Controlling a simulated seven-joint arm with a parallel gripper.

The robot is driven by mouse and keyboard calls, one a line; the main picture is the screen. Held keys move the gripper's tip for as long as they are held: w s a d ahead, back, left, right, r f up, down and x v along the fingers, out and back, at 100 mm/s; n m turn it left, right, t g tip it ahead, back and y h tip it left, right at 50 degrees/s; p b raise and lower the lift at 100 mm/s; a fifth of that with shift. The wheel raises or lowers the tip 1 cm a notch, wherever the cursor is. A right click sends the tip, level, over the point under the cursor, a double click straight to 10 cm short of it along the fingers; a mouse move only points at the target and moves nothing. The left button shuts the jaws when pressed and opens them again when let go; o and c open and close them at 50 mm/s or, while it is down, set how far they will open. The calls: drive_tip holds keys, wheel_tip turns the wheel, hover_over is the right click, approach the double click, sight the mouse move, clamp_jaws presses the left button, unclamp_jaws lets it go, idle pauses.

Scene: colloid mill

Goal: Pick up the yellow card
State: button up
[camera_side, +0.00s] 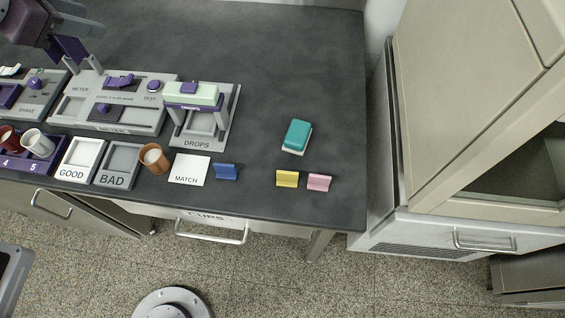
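The yellow card (287,179) stands near the front edge of the dark bench, right of centre. It looks like a small folded piece with an upright face. A pink card (319,182) stands close to its right, with a narrow gap between them. A blue card (226,172) stands farther left, beside the white MATCH card (189,169). Nothing covers the yellow card.
A teal-and-white block (297,136) lies behind the yellow card. A brown cup (154,158), GOOD tray (80,160), BAD tray (118,165) and DROPS station (200,138) are left. Bench (290,60) is clear behind.

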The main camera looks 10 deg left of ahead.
drive_tip(key=w+d+f+m+h, duration=0.1)
drive_tip(key=d+f, duration=0.2)
drive_tip(key=d, duration=0.1)
drive_tip(key=w+d+f+m+g+h, duration=0.1)
drive_tip(key=d+f+m+h, duration=0.1)
drive_tip(key=d+f, duration=0.2)
drive_tip(key=w+d+f+m+h, duration=0.2)
drive_tip(key=d+f, duration=0.2)
drive_tip(key=shift+w+d+f+g, duration=0.1)
drive_tip(key=shift+d+f+g, duration=0.15)
drive_tip(key=shift+d+g, duration=0.15)
drive_tip(key=s+d+f+m+g+h, duration=0.2)
drive_tip(key=d+f+h, duration=0.1)
drive_tip(key=d+f, duration=0.3)
drive_tip(key=m+g+h, duration=0.3)
drive_tip(key=g+h, duration=0.1)
drive_tip(key=h, duration=0.1)
approach(281, 171)
drive_tip(key=x, duration=0.4)
drive_tip(key=shift+d+r, duration=0.3)
drive_tip(key=shift+d, duration=0.1)
drive_tip(key=x, duration=0.6)
drive_tip(key=shift+s+f, duration=0.1)
drive_tip(key=shift+f, duration=0.4)
drive_tip(key=shift+d, duration=0.3)
clamp_jaws()
